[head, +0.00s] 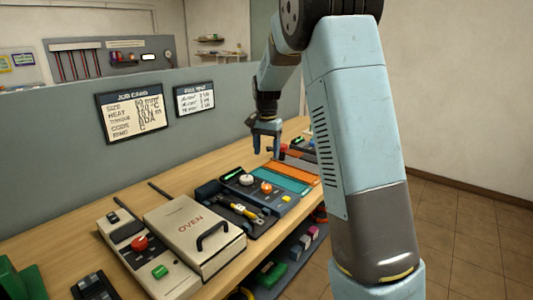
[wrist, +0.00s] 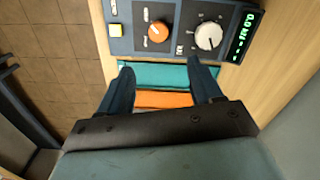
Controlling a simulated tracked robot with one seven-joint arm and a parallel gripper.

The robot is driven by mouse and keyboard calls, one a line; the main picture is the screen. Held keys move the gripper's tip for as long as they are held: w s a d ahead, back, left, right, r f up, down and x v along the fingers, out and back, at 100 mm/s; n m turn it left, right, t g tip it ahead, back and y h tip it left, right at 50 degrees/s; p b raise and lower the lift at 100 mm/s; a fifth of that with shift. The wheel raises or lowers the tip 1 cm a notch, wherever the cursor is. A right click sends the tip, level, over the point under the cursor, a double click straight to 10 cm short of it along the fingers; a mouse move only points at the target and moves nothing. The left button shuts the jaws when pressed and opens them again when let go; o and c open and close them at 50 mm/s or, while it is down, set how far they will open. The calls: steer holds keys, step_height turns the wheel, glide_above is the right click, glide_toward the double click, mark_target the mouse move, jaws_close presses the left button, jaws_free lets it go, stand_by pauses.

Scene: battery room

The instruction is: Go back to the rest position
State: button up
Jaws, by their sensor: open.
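My gripper (head: 267,139) hangs in the air above the workbench (head: 166,178), toward its far end in the head view. In the wrist view my gripper (wrist: 164,84) shows two dark fingers spread apart with nothing between them. Below the fingers lie a teal strip (wrist: 155,75) and an orange strip (wrist: 163,100), apart from the fingers. My blue arm rises at the right of the head view and hides part of the bench and floor.
A control panel with an orange knob (wrist: 158,32), a white knob (wrist: 208,36) and a green display (wrist: 243,35) is beside the strips. A box marked OVEN (head: 193,230) stands on the near bench. A grey partition (head: 60,155) with job cards runs behind. Tiled floor (head: 470,230) is clear at right.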

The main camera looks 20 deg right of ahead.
steer(key=s+r+n+t, duration=0.15)
steer(key=s+r, duration=0.25)
steer(key=s, duration=0.5)
steer(key=s+r+n+t, duration=0.15)
steer(key=s+r, duration=0.35)
steer(key=s, duration=0.5)
steer(key=s+r+n+t, duration=0.1)
steer(key=s+r+n, duration=0.25)
steer(key=s, duration=0.55)
steer(key=s+f+n+t, duration=0.1)
steer(key=s, duration=0.9)
steer(key=shift+d+f+t, duration=0.3)
steer(key=shift+f, duration=0.05)
